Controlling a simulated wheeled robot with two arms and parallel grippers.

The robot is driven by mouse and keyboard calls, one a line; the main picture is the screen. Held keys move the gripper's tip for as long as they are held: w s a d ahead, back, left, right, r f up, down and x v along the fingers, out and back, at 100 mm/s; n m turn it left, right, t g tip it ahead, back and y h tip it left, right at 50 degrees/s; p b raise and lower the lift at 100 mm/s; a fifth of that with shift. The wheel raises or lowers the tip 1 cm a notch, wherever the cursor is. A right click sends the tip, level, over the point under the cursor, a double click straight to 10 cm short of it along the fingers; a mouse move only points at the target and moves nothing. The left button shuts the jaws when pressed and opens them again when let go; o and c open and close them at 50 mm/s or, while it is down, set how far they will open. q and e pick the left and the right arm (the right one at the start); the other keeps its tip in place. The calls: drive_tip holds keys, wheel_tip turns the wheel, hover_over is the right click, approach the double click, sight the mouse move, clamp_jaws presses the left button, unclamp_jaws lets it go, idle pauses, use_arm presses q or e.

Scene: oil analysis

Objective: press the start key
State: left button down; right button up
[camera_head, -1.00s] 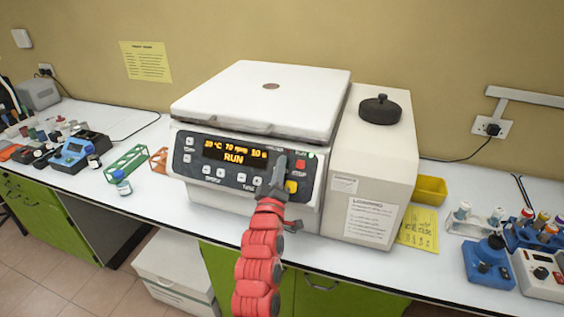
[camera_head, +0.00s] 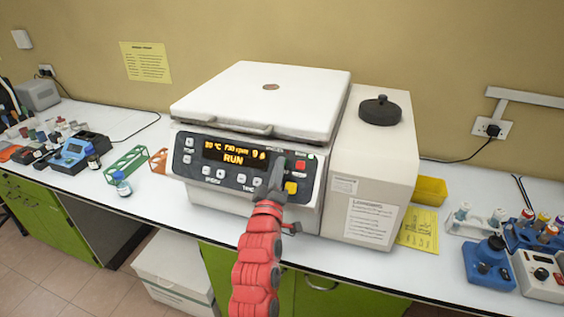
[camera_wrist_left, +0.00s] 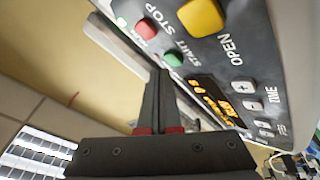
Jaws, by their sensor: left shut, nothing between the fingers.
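The white centrifuge (camera_head: 262,95) stands on the bench with its lid closed. Its dark panel shows a lit display (camera_head: 233,154) reading RUN, with what looks like 730 rpm. In the left wrist view the green start key (camera_wrist_left: 174,58) lies beside the red stop key (camera_wrist_left: 146,28) and the yellow open key (camera_wrist_left: 202,14). My left gripper (camera_head: 278,166) is shut and empty, in front of the panel's right part. In the wrist view its fingertips (camera_wrist_left: 160,73) are close to the green key; I cannot tell whether they touch. In the head view the gripper hides the green key.
A white side housing with a black knob (camera_head: 380,109) stands right of the panel. A yellow bin (camera_head: 430,190), tube racks and blue instruments (camera_head: 489,264) are further right. A green rack (camera_head: 127,163) and small bottles stand left. The bench front has little free room.

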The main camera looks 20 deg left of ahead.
use_arm(q)
drive_tip(key=s+r, duration=0.1)
drive_tip(key=s, duration=0.2)
drive_tip(key=s+r+p, duration=0.1)
drive_tip(key=shift+s+a+r, duration=0.1)
drive_tip(key=shift+s+r, duration=0.05)
drive_tip(key=shift+r, duration=0.2)
idle(0.5)
